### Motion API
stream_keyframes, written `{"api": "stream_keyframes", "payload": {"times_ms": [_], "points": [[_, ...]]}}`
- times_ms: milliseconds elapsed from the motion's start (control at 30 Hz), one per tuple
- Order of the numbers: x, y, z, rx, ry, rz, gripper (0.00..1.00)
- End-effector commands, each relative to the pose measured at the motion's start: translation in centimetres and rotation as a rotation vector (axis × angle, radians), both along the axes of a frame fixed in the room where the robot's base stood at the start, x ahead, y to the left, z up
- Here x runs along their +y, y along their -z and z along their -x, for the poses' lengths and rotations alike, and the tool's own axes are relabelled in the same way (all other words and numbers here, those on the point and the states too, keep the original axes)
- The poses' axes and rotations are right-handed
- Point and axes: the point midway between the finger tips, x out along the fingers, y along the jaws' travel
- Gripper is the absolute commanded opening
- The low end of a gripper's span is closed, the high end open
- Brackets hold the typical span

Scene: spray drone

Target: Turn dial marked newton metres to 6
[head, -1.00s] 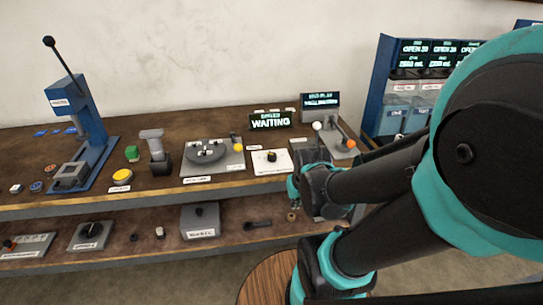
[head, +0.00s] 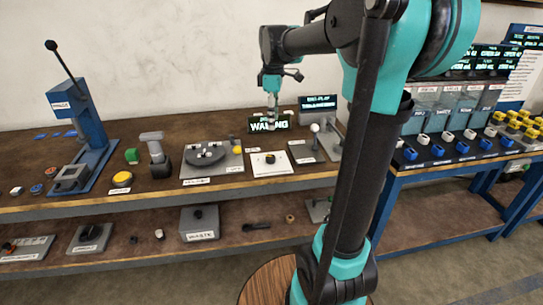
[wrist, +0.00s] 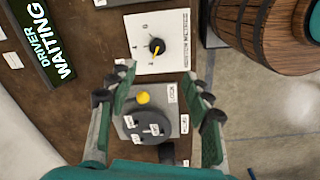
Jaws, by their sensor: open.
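The newton metres dial is a black knob (wrist: 156,46) with a yellow pointer mark on a white panel (wrist: 173,20). In the wrist view it sits just beyond my fingertips, and the panel's printed numbers are too small to read surely. The same knob shows on the bench in the head view (head: 270,158). My gripper (wrist: 160,76) is open and empty, its fingers spread wide and apart from the knob. In the head view my gripper (head: 271,98) hangs above the bench, in front of the green driver waiting sign (head: 284,122).
A grey plate with a round turntable (head: 207,155) and a yellow knob lies left of the dial panel. A lever unit (head: 316,147) stands to its right. A yellow button (head: 122,179) and blue press (head: 88,122) are further left. A barrel (wrist: 262,30) shows beside the bench.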

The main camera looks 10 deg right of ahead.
Motion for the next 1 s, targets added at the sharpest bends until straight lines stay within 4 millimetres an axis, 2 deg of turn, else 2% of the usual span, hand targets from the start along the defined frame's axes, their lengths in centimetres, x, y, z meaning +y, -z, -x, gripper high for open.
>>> {"api": "stream_keyframes", "payload": {"times_ms": [33,133,267,467,1000], "points": [[0.2,-0.9,-0.6,0.013,-0.045,0.002,0.50],[0.4,-1.7,-1.1,0.028,-0.103,0.004,0.50],[0.4,-1.1,-1.3,0.032,-0.118,0.004,0.50],[0.4,2.1,-1.2,0.031,-0.116,0.005,0.50],[0.4,12.5,-1.2,0.029,-0.114,0.004,0.50]]}}
